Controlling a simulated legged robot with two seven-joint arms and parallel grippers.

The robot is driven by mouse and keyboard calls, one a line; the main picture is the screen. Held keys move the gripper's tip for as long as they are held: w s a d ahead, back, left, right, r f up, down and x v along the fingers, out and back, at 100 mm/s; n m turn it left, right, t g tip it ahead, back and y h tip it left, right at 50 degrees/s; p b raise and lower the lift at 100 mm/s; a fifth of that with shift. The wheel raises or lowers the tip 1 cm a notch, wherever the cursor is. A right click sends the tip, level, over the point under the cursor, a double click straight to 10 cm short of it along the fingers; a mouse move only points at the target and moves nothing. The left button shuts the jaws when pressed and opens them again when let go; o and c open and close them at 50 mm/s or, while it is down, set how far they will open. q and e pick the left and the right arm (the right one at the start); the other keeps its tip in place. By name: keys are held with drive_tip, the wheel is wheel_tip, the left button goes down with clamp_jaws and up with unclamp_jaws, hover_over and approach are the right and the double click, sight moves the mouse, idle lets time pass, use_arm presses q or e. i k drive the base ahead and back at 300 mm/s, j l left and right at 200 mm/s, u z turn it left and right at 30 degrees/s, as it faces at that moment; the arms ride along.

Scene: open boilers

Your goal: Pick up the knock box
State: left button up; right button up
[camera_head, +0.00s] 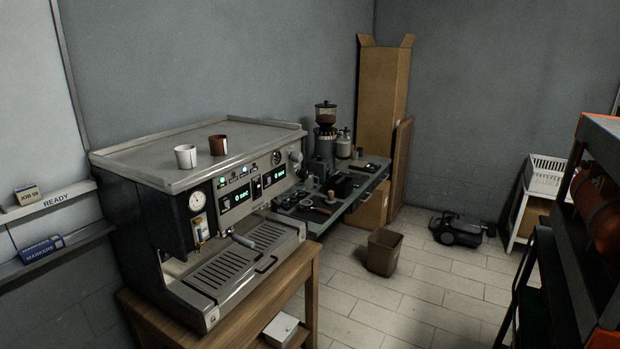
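No thing is clearly marked as the knock box. A small black box-like object (341,186) sits on the dark side counter (352,204) behind the espresso machine, among coffee tools, and may be it. A brown open-topped bin (384,252) stands upright on the tiled floor in front of the counter; I cannot tell whether it is the knock box. Neither of my grippers is in view.
The espresso machine (225,262) stands on a wooden table at left, with two cups on top. A grinder (325,135) and tall cardboard box (382,98) are at the back. A dark rack (575,240) is at right. Floor between is mostly clear.

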sight(342, 186)
drive_tip(key=i+l+z, duration=0.3)
drive_tip(key=i, duration=0.35)
drive_tip(key=i+z, duration=0.3)
drive_tip(key=i, duration=0.35)
drive_tip(key=i+z, duration=0.25)
drive_tip(key=i, duration=0.45)
drive_tip(key=i+j+z, duration=0.3)
drive_tip(key=i, duration=0.35)
drive_tip(key=i+u, duration=0.35)
drive_tip(key=i, duration=0.25)
drive_tip(key=i+l+u, duration=0.3)
drive_tip(key=i, duration=0.25)
drive_tip(key=i+l+u, duration=0.35)
drive_tip(key=i, duration=0.25)
drive_tip(key=i+l+u, duration=0.35)
drive_tip(key=i, duration=0.15)
